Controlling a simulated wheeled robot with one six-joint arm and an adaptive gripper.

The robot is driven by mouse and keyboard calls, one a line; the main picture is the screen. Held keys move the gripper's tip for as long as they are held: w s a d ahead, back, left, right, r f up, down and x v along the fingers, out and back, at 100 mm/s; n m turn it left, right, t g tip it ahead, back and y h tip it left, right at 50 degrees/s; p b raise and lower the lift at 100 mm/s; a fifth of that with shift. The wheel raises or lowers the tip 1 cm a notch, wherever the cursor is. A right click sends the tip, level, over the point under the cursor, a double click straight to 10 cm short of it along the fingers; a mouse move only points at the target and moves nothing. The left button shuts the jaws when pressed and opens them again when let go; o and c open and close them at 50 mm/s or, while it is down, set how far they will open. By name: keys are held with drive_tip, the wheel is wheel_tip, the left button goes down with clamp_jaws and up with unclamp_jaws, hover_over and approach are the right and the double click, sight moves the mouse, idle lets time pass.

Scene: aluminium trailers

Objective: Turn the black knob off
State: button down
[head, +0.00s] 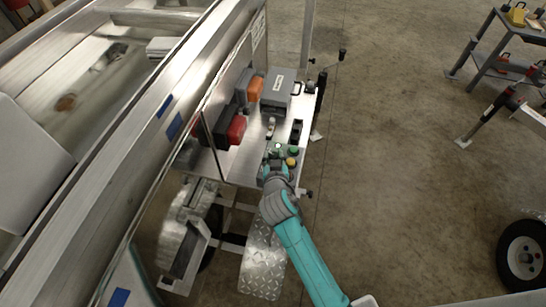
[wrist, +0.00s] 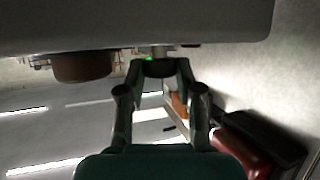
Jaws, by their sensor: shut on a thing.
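The black knob (wrist: 160,68) shows in the wrist view between my fingertips, under the edge of a pale grey control box (wrist: 150,22). My gripper (wrist: 160,75) has a finger on each side of the knob and is shut on it. My gripper hides the knob there. Which way the knob points cannot be told.
A brownish round button (wrist: 83,67) sits left of the knob in the wrist view. On the trailer shelf are a red-and-black box (head: 236,130), an orange box (head: 255,89) and a grey case (head: 279,88).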

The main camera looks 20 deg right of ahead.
drive_tip(key=shift+d+n+t+y, duration=0.2)
drive_tip(key=shift+n+y, duration=0.65)
drive_tip(key=shift+y, duration=0.15)
drive_tip(key=shift+d+n+t+y, duration=0.15)
drive_tip(key=shift+n+t+y, duration=0.05)
drive_tip(key=shift+n+y, duration=0.75)
drive_tip(key=shift+d+n+g+y, duration=0.15)
drive_tip(key=shift+n+g+y, duration=0.05)
drive_tip(key=shift+n+y, duration=0.9)
drive_tip(key=shift+d+n+g+y, duration=0.1)
drive_tip(key=shift+n+g+y, duration=0.1)
drive_tip(key=shift+n+y, duration=0.85)
drive_tip(key=n+g+y, duration=0.1)
drive_tip(key=y, duration=0.1)
drive_tip(key=n+g+y, duration=0.1)
drive_tip(key=n+y, duration=0.1)
drive_tip(key=shift+w+d+n+y, duration=0.15)
drive_tip(key=shift+d+n+y, duration=0.05)
drive_tip(key=shift+n+y, duration=0.1)
drive_tip(key=shift+w+n+g+y, duration=0.1)
drive_tip(key=shift+n+g+y, duration=1)
drive_tip(key=shift+n+g, duration=0.45)
drive_tip(key=shift+f+g, duration=0.1)
drive_tip(key=shift+g, duration=0.15)
drive_tip(key=c, duration=0.8)
unclamp_jaws()
drive_tip(key=shift+o, duration=0.2)
